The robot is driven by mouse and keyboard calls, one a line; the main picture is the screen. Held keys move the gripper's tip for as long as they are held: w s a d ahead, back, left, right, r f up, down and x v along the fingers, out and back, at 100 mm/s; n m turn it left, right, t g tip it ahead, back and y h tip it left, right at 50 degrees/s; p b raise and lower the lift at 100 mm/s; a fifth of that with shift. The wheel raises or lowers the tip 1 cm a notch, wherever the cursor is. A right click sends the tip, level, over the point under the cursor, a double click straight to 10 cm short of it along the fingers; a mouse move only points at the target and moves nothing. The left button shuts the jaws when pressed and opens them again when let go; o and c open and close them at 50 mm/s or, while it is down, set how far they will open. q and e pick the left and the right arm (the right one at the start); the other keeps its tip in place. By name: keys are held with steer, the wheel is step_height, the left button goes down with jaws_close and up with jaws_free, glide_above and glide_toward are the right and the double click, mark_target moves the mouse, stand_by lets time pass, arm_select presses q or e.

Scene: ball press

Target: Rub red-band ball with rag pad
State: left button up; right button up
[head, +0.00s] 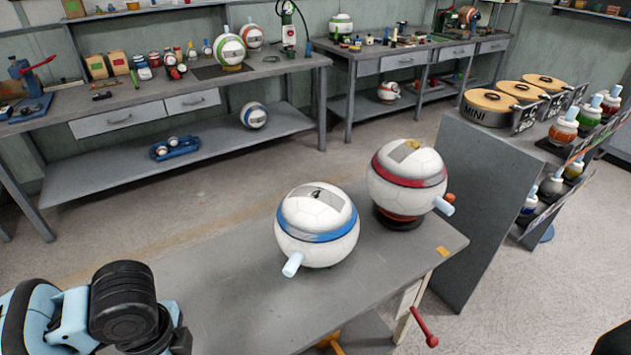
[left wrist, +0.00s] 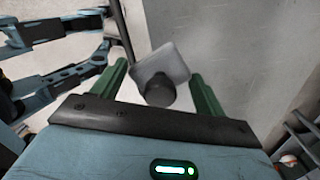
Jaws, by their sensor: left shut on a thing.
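The red-band ball (head: 405,195) is white with a red stripe and a yellowish patch on top. In the head view it sits on a dark round stand at the right end of the near bench (head: 230,300). A pale blue peg sticks out of its lower right side. My left gripper (left wrist: 158,82) is shut on the rag pad (left wrist: 172,62), a grey block with a dark round knob, seen between the green fingers. The pad is apart from the ball. In the head view my left arm is at the lower left, with its fingers and the pad not visible. My right gripper is not seen.
A blue-band ball (head: 315,225) with a pale peg stands on the near bench, left of the red-band ball. A red-handled crank (head: 425,328) hangs at the bench's front. A grey cabinet (head: 485,200) with round lidded containers stands at right. The bench's left part is clear.

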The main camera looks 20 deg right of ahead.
arm_select(q)
steer(key=w+a+r+n, duration=0.1)
steer(key=a+r+n, duration=0.4)
steer(key=n, duration=1.4)
steer(key=shift+a+r, duration=0.15)
steer(key=shift+a, duration=0.9)
steer(key=shift+w+d, duration=0.1)
steer(key=shift+d, duration=0.05)
